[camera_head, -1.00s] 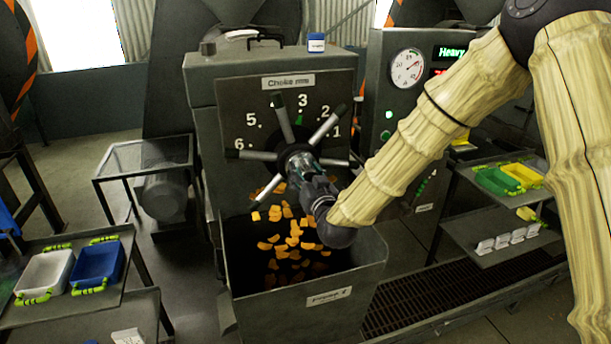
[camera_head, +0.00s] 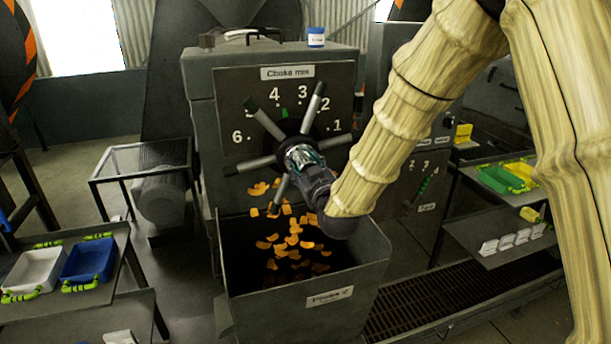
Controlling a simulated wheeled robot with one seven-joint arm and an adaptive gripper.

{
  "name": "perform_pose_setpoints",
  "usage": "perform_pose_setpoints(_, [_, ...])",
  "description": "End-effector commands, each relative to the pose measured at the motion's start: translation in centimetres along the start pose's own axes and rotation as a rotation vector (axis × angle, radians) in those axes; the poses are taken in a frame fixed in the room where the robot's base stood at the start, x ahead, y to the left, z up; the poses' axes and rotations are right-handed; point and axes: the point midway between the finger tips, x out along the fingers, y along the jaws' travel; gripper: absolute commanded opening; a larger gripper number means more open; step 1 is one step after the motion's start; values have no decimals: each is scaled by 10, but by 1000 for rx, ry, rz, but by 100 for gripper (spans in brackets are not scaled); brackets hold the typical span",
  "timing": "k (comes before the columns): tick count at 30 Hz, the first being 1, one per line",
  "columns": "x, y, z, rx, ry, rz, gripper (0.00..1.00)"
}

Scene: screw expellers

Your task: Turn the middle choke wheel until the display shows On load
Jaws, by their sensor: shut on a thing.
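A dark-hubbed choke wheel with grey spokes (camera_head: 265,125) stands on the front of a grey press (camera_head: 205,140) labelled "Choke mm". It is the only choke wheel in view. Numbers 1 to 6 arc around it on a dark plate. A green pointer (camera_head: 284,113) shows between 4 and 3. My gripper (camera_head: 303,157) is shut on the wheel at its hub, and my wrist hides the lower right of the wheel. My arm covers the display and the gauge at the right, so the reading is hidden.
An open bin (camera_head: 345,275) with orange pieces sits below the wheel. A shelf with a white tray (camera_head: 35,270) and a blue tray (camera_head: 90,262) is at left. Green (camera_head: 500,180) and yellow trays are on a right shelf. A blue-and-white tub (camera_head: 316,37) stands on the press.

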Motion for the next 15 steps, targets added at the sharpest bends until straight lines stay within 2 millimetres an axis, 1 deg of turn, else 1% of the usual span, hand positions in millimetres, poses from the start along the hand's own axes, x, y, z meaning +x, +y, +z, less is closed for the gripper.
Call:
perform_pose_setpoints(1, [0,-1,3,-26,0,1,6])
perform_pose_setpoints(6, [0,1,1,-83,0,1,6])
perform_pose_setpoints(15, [0,1,0,-112,0,0,6])
